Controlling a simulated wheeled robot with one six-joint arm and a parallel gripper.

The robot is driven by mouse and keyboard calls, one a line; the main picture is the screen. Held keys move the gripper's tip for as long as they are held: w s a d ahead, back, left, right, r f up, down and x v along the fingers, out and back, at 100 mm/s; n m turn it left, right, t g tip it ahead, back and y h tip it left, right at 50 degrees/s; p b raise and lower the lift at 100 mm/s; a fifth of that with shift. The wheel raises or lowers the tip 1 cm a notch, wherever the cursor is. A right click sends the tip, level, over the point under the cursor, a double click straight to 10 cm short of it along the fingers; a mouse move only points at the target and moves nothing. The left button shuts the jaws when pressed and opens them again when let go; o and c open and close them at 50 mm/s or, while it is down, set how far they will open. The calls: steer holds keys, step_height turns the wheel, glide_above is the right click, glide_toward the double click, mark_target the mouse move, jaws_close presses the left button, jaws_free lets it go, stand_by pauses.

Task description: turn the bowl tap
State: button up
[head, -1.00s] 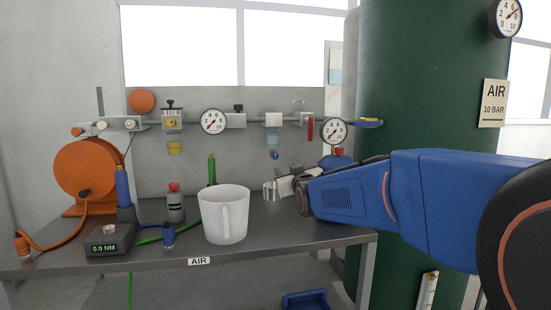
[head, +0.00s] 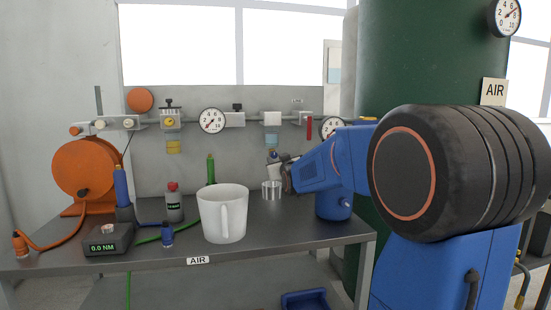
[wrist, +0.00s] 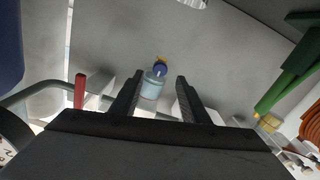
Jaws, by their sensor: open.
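The bowl is a small clear bowl with pale blue fluid (head: 271,140), hanging under the air line on the back panel. Its tap is a small dark blue knob (head: 273,154) at the bowl's lower end. In the wrist view the bowl (wrist: 152,86) and the blue tap (wrist: 160,68) show between the fingers, with a little yellow by the tap. My gripper (wrist: 155,95) is open, with one finger on each side and visible gaps to both. In the head view my gripper (head: 277,162) is just below the tap; its fingertips are small there.
A metal cup (head: 271,190) stands under the tap. A white mug (head: 223,214) stands left of it, and a blue can (head: 333,205) right. A red lever (head: 308,127) and a gauge (head: 212,120) are on the line. A second bowl (head: 173,146) hangs further left.

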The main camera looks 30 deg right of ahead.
mark_target(274, 155)
steer(key=shift+x, duration=2.55)
jaws_close()
